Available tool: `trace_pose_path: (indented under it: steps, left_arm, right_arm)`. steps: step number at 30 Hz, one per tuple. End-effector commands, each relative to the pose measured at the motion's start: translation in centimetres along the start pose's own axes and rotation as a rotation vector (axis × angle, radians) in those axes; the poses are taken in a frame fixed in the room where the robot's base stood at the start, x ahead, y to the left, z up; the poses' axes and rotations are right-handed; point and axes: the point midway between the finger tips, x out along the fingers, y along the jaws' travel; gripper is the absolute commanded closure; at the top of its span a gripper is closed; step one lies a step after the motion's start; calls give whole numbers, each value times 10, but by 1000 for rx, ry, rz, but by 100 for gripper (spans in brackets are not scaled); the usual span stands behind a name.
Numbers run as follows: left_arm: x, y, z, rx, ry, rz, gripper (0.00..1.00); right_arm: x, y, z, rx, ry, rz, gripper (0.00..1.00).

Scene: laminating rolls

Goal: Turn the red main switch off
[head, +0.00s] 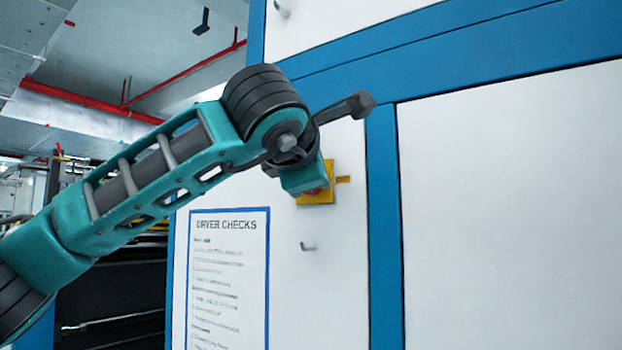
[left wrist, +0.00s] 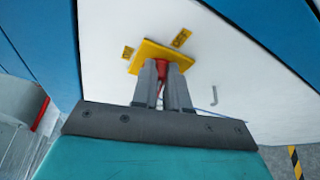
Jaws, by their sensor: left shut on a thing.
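The red main switch (left wrist: 162,70) sits on a yellow plate (head: 329,190) on the white cabinet panel. The plate also shows in the left wrist view (left wrist: 150,50), with small yellow labels beside it; one appears to read OFF (left wrist: 181,37). My left gripper (left wrist: 162,74) is shut on the red switch, its two grey fingers on either side of it. In the head view my wrist covers most of the switch, and only a little red shows at the plate. The switch's exact angle is hard to tell. My right gripper is in neither view.
A DRYER CHECKS sheet (head: 229,275) with a blue border is on the panel at lower left. A small metal hook (head: 308,247) sticks out below the plate. Blue frame strips (head: 383,230) edge the panel. The large white panel (head: 515,200) at right is bare.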

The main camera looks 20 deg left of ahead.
Motion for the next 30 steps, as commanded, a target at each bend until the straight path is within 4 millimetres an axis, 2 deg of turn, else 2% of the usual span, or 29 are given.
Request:
trace_pose_path:
  steps: [3,12,30]
  left_arm:
    - [0,-6,0,85,-2,37,100]
    - [0,-10,-1,235,-3,97,100]
    - [0,-10,0,294,-3,121,100]
  right_arm:
    - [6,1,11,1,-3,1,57]
    - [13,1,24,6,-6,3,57]
    - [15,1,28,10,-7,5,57]
